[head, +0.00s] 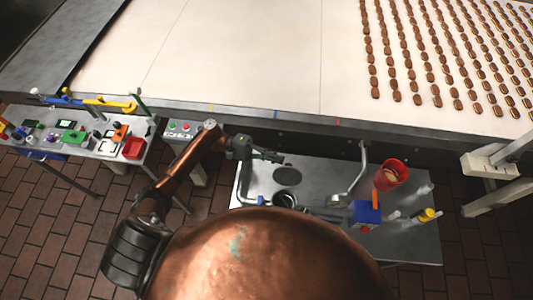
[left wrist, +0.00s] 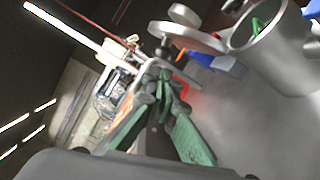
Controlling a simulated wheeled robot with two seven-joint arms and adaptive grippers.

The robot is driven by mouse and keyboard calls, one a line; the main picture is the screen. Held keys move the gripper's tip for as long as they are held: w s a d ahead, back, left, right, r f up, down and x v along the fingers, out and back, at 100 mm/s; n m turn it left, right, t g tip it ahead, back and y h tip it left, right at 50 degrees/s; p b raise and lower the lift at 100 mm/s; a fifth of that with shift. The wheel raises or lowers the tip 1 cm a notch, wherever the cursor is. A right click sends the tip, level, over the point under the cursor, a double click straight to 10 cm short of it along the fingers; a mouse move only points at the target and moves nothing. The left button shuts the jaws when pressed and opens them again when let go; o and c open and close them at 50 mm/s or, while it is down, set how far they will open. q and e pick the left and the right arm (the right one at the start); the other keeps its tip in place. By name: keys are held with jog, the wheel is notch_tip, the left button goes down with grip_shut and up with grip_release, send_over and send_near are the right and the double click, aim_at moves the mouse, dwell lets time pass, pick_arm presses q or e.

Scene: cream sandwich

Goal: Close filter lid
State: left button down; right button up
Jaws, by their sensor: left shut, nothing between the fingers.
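My left gripper (head: 284,160) is shut and empty, reaching in from the left over the steel table. Its green fingers also show closed together in the left wrist view (left wrist: 163,80). A dark round disc (head: 287,176), which looks like the filter lid, lies just below the fingertips in the picture; I cannot tell whether they touch. The round filter body (head: 284,200) stands in front of the disc with its mouth uncovered. In the left wrist view an open metal cylinder (left wrist: 290,65) has something green inside, and a pale disc (left wrist: 187,36) stands apart from it. My right gripper is not in view.
The steel table (head: 415,240) also holds a red container (head: 391,173), a blue block (head: 367,213), a yellow-capped item (head: 427,214) and a bent metal pipe (head: 356,175). A conveyor (head: 250,60) with rows of biscuits runs behind. A cluttered workbench (head: 95,150) stands left.

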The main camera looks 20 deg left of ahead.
pick_arm(q)
jog(key=shift+s+d, duration=0.1)
jog(key=shift+d, duration=1)
